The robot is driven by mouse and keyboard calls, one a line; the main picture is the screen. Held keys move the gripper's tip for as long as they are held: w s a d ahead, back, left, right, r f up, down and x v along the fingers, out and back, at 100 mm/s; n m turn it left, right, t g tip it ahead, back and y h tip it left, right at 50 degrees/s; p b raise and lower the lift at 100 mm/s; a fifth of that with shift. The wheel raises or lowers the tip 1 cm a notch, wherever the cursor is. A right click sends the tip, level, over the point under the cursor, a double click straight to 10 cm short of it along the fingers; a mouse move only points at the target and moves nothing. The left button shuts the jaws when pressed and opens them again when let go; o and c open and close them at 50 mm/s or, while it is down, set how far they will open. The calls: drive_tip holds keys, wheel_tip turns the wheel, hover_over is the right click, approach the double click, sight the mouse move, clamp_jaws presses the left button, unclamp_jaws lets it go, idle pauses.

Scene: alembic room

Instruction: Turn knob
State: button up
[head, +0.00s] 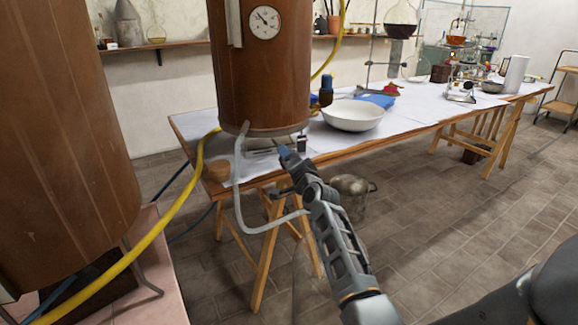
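No knob stands out clearly in the head view. A brown copper-coloured vessel (262,85) with a round white dial gauge (265,22) stands above the near end of the table. My arm reaches up from the lower right. My gripper (288,152) is at its far end, just below the vessel's bottom rim and over the table's front edge. It is small and seen from behind, so its fingers and anything between them cannot be made out. A small dark-and-grey fitting (302,144) shows close beside it; I cannot tell whether they touch.
A white bowl (353,116) and blue cloth (378,101) lie on the long trestle table (415,111). A grey hose (238,190) and yellow hose (165,222) hang near the vessel. A larger brown vessel (62,130) fills the left. The tiled floor (455,210) at right is clear.

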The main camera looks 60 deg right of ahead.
drive_tip(key=n+b, duration=0.3)
drive_tip(key=n, duration=0.2)
drive_tip(key=shift+f, duration=0.15)
drive_tip(key=shift+n, duration=0.4)
drive_tip(key=o, duration=1)
drive_tip(key=shift+o, duration=0.2)
drive_tip(key=p+v, duration=0.1)
drive_tip(key=v, duration=0.6)
drive_tip(key=shift+s+a, duration=0.25)
drive_tip(key=shift+s, duration=0.05)
